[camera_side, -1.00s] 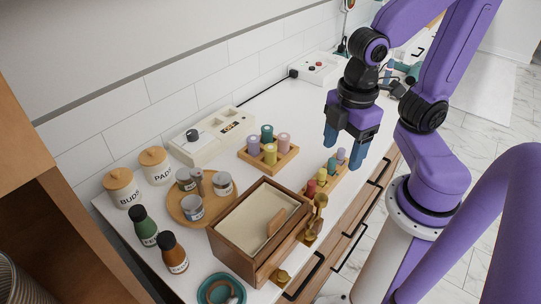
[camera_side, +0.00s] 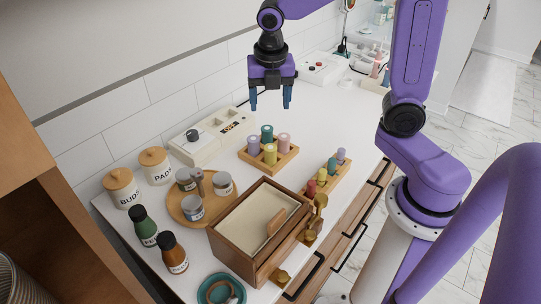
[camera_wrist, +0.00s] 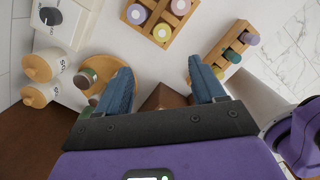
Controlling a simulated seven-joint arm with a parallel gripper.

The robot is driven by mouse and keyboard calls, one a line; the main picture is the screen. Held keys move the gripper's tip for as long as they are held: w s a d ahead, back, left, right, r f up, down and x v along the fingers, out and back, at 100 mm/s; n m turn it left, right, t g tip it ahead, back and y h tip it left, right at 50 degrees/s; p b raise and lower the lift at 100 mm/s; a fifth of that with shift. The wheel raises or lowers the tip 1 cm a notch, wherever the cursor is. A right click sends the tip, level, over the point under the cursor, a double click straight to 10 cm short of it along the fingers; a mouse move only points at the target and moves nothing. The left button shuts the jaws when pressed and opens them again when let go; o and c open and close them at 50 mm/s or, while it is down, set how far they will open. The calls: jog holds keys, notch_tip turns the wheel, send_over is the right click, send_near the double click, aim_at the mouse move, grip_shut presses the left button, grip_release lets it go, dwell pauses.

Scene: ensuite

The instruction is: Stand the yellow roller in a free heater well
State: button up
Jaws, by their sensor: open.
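My gripper (camera_side: 270,104) is open and empty, fingers down, high above the counter near the wall side. In the wrist view its two blue fingers (camera_wrist: 160,80) are wide apart with nothing between them. One yellow roller (camera_side: 270,154) stands in a square wooden block (camera_side: 283,164) with lilac, teal and pink rollers; it also shows in the wrist view (camera_wrist: 162,32). A second, smaller yellow roller (camera_side: 322,175) is in a narrow wooden rack (camera_side: 335,185). The white box with a black dial (camera_side: 213,137) by the wall looks like the heater; its wells are unclear.
A wooden box (camera_side: 245,264) with a cream interior stands in front. A round wooden tray (camera_side: 181,215) holds several jars. Lidded canisters (camera_side: 155,166), bottles (camera_side: 173,254) and a teal dish (camera_side: 221,287) fill the left.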

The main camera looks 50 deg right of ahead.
send_near(271, 147)
jog(key=f, duration=0.5)
jog(key=shift+w, duration=0.4)
jog(key=f, duration=0.3)
jog(key=shift+d+f, duration=0.3)
jog(key=shift+d, duration=0.05)
jog(key=shift+w+f, duration=0.1)
jog(key=shift+f, duration=0.7)
jog(key=c, duration=1.1)
